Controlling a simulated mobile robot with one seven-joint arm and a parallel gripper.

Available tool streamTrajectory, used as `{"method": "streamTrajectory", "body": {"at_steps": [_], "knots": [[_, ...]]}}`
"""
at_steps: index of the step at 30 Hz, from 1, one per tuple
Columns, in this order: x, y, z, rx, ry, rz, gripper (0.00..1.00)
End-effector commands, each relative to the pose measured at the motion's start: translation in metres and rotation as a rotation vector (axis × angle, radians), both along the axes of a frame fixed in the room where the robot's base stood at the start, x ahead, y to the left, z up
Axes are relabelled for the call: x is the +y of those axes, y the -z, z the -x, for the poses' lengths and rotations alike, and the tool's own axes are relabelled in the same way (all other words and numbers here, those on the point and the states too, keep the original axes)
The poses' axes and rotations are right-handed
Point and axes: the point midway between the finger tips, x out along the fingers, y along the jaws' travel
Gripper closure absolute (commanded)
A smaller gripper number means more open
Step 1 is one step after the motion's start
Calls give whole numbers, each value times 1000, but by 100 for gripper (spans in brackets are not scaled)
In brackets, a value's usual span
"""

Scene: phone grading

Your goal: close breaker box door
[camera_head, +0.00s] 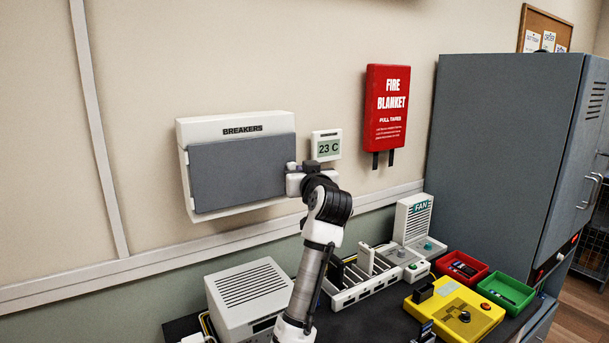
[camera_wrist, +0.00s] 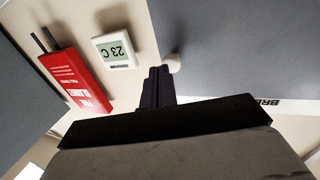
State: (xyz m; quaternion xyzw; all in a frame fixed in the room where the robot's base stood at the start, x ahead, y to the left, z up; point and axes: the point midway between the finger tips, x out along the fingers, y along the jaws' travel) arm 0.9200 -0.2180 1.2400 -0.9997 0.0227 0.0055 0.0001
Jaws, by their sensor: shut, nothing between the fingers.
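The breaker box (camera_head: 235,124) is a white case on the wall, labelled BREAKERS. Its grey door (camera_head: 235,172) lies across the front and looks shut or nearly shut; I cannot tell if it is fully flush. The door (camera_wrist: 240,45) also fills the upper right of the wrist view, with a pale round knob (camera_wrist: 173,62) at its edge. My gripper (camera_head: 292,168) is at the door's right edge, over its lower right part. In the wrist view my dark fingers (camera_wrist: 158,78) are together and empty, close beside the knob. I cannot tell whether they touch the door.
A thermostat reading 23 C (camera_head: 326,145) and a red fire blanket case (camera_head: 386,108) hang right of the box. Below are a white vented unit (camera_head: 248,290), a slotted rack (camera_head: 350,292), a fan unit (camera_head: 413,220) and coloured trays. A grey cabinet (camera_head: 500,150) stands at right.

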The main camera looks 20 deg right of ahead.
Motion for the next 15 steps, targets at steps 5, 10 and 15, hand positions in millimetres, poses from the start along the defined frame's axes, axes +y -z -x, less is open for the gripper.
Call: {"method": "streamTrajectory", "body": {"at_steps": [5,10,15], "knots": [[0,0,-6,0,1,0,100],[1,-2,-8,-3,1,0,100],[2,-3,-9,-5,0,0,100]]}}
